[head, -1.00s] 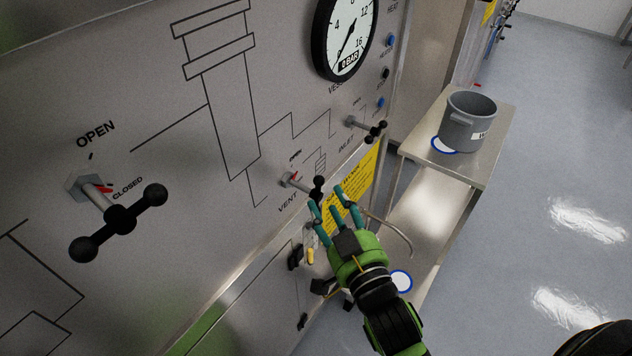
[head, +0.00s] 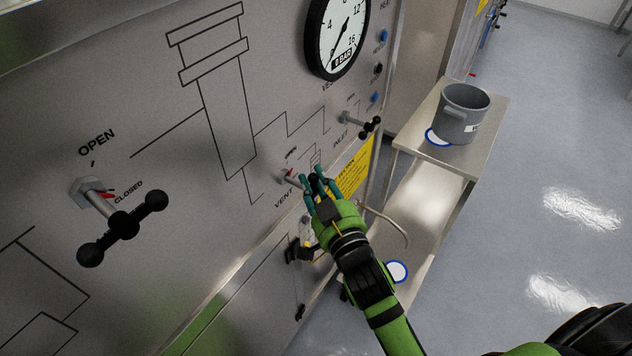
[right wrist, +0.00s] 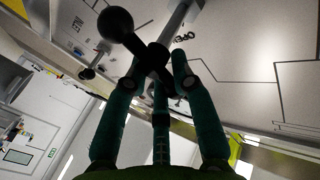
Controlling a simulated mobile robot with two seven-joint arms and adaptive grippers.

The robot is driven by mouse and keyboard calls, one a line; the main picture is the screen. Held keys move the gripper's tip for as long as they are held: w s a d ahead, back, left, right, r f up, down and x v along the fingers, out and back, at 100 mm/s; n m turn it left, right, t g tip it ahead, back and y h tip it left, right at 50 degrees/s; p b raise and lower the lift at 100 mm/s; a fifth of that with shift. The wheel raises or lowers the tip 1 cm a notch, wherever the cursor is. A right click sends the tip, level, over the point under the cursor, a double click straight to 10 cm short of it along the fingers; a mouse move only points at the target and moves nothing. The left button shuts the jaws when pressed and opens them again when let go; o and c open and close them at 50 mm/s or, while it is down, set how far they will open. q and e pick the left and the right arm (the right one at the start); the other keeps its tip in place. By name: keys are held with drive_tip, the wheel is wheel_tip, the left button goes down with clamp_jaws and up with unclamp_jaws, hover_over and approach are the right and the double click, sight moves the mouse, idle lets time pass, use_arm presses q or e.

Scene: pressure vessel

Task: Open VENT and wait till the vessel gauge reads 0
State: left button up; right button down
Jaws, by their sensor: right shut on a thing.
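The VENT valve (head: 293,180) sits low on the grey panel, with a short metal stem, a red pointer and a black ball-ended bar handle. My right gripper (head: 319,180) is at this handle, its teal fingers closed around it and partly hiding it. In the right wrist view the fingers (right wrist: 160,90) are around the handle's hub, and one ball end (right wrist: 115,24) sticks out. The vessel gauge (head: 336,38) is at the top, cut by the picture's edge. Its needle points down-left, near the low end; the exact reading is too small to tell. My left gripper is out of view.
The INLET handle (head: 368,127) is up and right of VENT. A large black-handled valve (head: 122,228) marked OPEN and CLOSED stands out at the left. A grey pot (head: 464,113) stands on a metal table (head: 487,133) at the right. Open floor lies beyond.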

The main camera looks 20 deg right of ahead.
drive_tip(key=shift+f+b, duration=0.35)
drive_tip(key=shift+b, duration=0.1)
drive_tip(key=shift+s+a+r+n+t+b, duration=0.15)
drive_tip(key=shift+n+t+b, duration=0.35)
drive_tip(key=shift+n, duration=0.3)
drive_tip(key=c, duration=1.1)
unclamp_jaws()
drive_tip(key=shift+a+r, duration=0.1)
drive_tip(key=shift+a, duration=0.05)
